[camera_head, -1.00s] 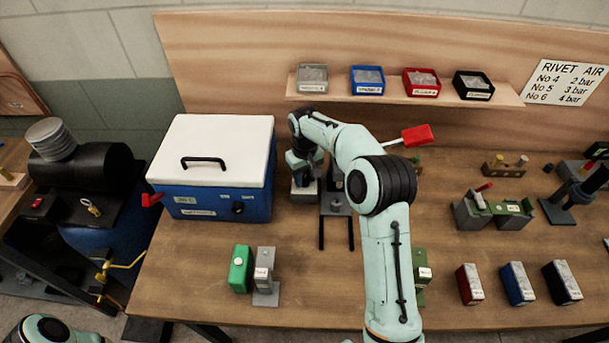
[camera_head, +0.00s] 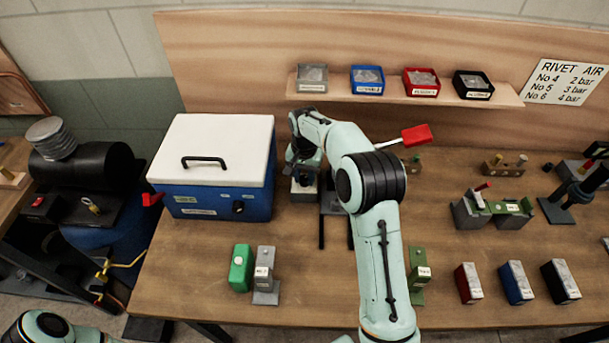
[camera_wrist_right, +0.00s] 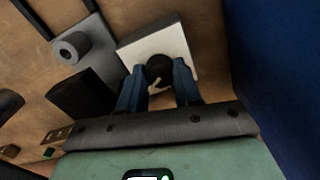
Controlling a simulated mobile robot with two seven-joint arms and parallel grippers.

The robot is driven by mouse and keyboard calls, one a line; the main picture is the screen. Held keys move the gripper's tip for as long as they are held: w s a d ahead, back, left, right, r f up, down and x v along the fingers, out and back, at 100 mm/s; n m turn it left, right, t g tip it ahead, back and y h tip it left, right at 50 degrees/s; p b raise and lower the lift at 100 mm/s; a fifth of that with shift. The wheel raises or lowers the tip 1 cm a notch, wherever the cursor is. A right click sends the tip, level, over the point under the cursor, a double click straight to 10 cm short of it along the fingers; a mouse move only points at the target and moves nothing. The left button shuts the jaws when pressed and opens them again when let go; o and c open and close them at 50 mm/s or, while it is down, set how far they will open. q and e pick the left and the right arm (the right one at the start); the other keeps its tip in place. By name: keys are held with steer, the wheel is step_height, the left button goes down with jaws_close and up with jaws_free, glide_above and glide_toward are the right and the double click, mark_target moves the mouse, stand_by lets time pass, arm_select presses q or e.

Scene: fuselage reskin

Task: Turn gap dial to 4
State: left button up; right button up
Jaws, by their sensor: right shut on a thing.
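The gap dial (camera_wrist_right: 160,69) is a round black knob on a pale square face (camera_wrist_right: 184,51) in the right wrist view. My right gripper (camera_wrist_right: 160,82) has its two blue fingers on either side of the knob and is shut on it. A pale pointer mark shows at the knob's lower edge; the numbers cannot be read. In the head view my right gripper (camera_head: 304,172) is over the small dial block (camera_head: 304,193), right of the blue-and-white box, and hides the knob. My left gripper is out of view; only part of that arm shows at bottom left.
The blue box with a white lid (camera_head: 215,160) stands close left of the gripper. A grey fixture (camera_head: 334,203) with dark rails is close right. Green (camera_head: 241,268) and grey (camera_head: 265,275) blocks stand at the front. Open tabletop lies between them and the box.

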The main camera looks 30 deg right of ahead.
mark_target(304, 178)
steer(key=shift+m, duration=0.4)
steer(key=o, duration=1)
steer(key=shift+o, duration=0.2)
step_height(304, 178, up, 13)
steer(key=shift+r, duration=0.2)
